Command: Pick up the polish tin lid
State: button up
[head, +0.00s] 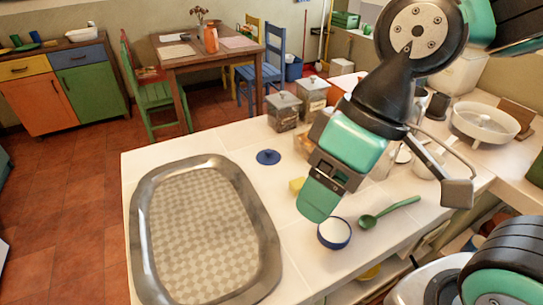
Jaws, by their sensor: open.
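A small round blue lid with a knob on top (268,157) lies on the pale counter; it looks like the polish tin lid, though I cannot read any marking. My gripper (320,198) hangs over the counter to the right of the lid and apart from it. It is open and I see nothing held in it; the gap between its fingers is mostly hidden from this angle. A white round dish with a blue rim (334,232) stands just below my gripper in the picture.
A large metal tray (262,270) fills the counter's left part. A green spoon (390,212) lies right of the dish. Counter around the lid is clear.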

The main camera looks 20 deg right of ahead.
aim_at(268, 157)
jog(key=k, duration=1.3)
jog(key=z, duration=0.45)
jog(key=i, duration=1.55)
jog(key=u, duration=0.75)
